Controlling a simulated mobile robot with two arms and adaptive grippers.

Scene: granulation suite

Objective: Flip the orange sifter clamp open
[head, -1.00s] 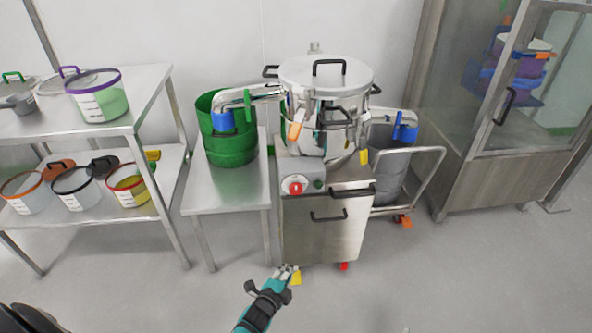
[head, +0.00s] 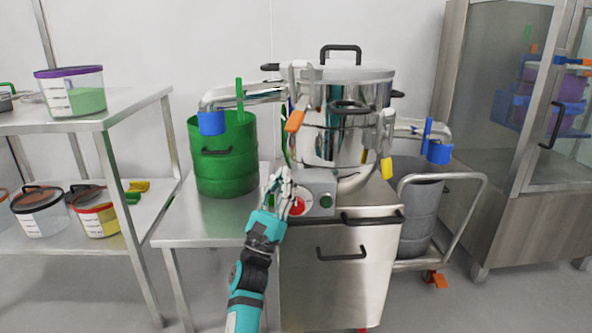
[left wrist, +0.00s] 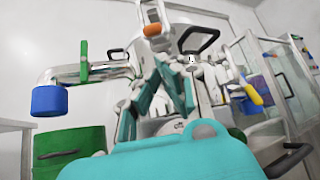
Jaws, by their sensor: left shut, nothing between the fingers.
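The steel sifter (head: 345,145) stands on a steel cabinet in the middle of the head view. Its orange clamp (head: 294,121) is a small tab on a metal latch at the sifter's left front side. The clamp also shows at the top of the left wrist view (left wrist: 152,30). My left gripper (head: 282,175) is shut and empty, pointing up in front of the cabinet's control box. It is below the orange clamp and apart from it in the head view. In the left wrist view its teal fingers (left wrist: 158,68) come together just below the clamp. My right gripper is not in view.
A yellow clamp (head: 387,168) hangs at the sifter's right. The control box has a red button (head: 299,206), partly behind my gripper. A green drum (head: 226,160) stands under the left spout (head: 212,123), and a grey drum (head: 417,215) at right. Shelves with tubs stand left.

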